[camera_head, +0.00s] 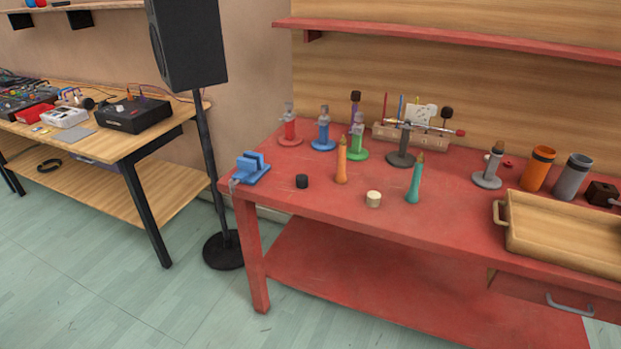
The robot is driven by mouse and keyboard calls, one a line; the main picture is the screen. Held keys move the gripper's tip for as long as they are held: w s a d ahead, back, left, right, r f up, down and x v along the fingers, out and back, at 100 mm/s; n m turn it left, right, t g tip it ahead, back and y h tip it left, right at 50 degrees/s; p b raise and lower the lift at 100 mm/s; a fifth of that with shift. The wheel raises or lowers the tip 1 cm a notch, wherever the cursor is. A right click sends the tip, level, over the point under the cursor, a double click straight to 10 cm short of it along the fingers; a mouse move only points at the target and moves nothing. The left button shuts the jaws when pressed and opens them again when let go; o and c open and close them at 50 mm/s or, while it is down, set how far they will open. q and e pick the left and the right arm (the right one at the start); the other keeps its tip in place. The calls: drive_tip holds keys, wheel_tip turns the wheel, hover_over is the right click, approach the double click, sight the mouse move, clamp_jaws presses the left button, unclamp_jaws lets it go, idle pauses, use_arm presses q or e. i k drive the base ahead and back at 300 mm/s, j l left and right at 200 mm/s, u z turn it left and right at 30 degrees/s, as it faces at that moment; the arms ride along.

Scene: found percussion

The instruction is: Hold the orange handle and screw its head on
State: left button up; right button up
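An orange handle (341,163) stands upright on the red table (330,225), with a narrow brownish tip at its top. A similar teal handle (414,183) stands upright to its right. A small black cylinder (302,181) lies on the table left of the orange handle. A small cream cylinder (374,199) lies between the two handles, nearer the front edge. Each looks like a loose head, but I cannot tell which belongs to the orange handle. Neither of my grippers is in view.
A blue vise (251,168) sits at the table's left corner. Red (290,129), blue (323,132) and green (357,140) stands are behind the handles. A grey stand (487,178), orange cup (538,168), grey cup (573,177) and wooden tray (507,232) are right. A speaker (187,42) stands left.

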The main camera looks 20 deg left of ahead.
sight(340, 177)
drive_tip(key=i+j, duration=0.2)
drive_tip(key=j, duration=0.2)
drive_tip(key=i+j, duration=0.2)
drive_tip(key=j, duration=0.15)
drive_tip(key=i+j, duration=0.2)
drive_tip(key=j, duration=0.2)
drive_tip(key=i+j, duration=0.25)
drive_tip(key=j, duration=0.15)
drive_tip(key=i+j, duration=0.2)
drive_tip(key=j, duration=0.15)
